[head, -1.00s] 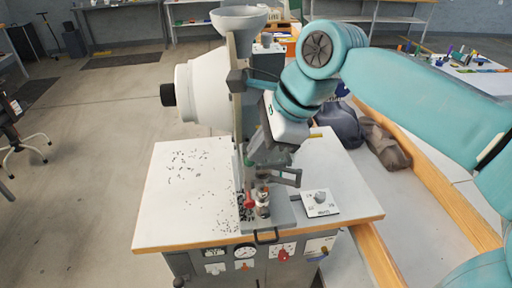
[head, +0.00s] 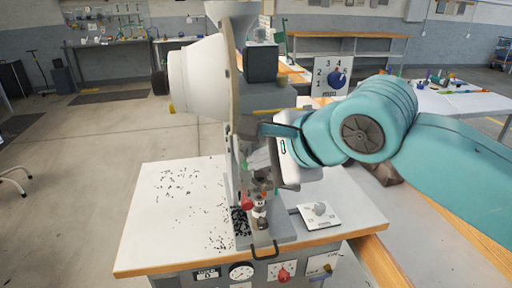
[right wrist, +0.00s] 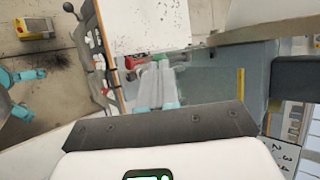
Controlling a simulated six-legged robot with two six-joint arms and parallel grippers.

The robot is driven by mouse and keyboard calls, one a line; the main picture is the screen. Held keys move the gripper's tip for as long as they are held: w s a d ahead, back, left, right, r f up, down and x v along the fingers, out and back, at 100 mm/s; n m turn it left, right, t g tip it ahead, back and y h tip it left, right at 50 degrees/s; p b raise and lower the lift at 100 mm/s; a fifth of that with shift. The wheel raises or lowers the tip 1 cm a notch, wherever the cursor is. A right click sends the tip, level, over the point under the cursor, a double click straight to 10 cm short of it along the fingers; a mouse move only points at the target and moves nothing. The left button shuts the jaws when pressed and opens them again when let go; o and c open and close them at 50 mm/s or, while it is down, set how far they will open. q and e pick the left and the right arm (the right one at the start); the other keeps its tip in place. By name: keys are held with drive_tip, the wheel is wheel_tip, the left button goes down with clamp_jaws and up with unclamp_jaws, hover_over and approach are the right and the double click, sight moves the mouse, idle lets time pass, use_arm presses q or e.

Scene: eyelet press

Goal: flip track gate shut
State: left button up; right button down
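The eyelet press stands on a white-topped bench, with a narrow upright track (head: 232,150) running down from the white drum (head: 200,75). A small red part (head: 247,203), possibly the track gate's lever, sits at the track's foot; I cannot tell its position. A red part (right wrist: 133,62) also shows in the right wrist view. My right gripper (head: 262,168) is beside the track, just above the red part, with no clear contact. Its pale fingers (right wrist: 155,85) show in the right wrist view, but their gap is unclear. My left gripper is out of view.
A grey box (head: 262,62) and a numbered dial sign (head: 333,78) stand behind the press. A small dial plate (head: 319,214) lies right of the press foot. Loose dark eyelets (head: 175,182) are scattered on the bench's left side, otherwise clear.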

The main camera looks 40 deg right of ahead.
drive_tip(key=shift+p, duration=0.3)
drive_tip(key=shift+r, duration=0.1)
drive_tip(key=shift+r+p, duration=0.75)
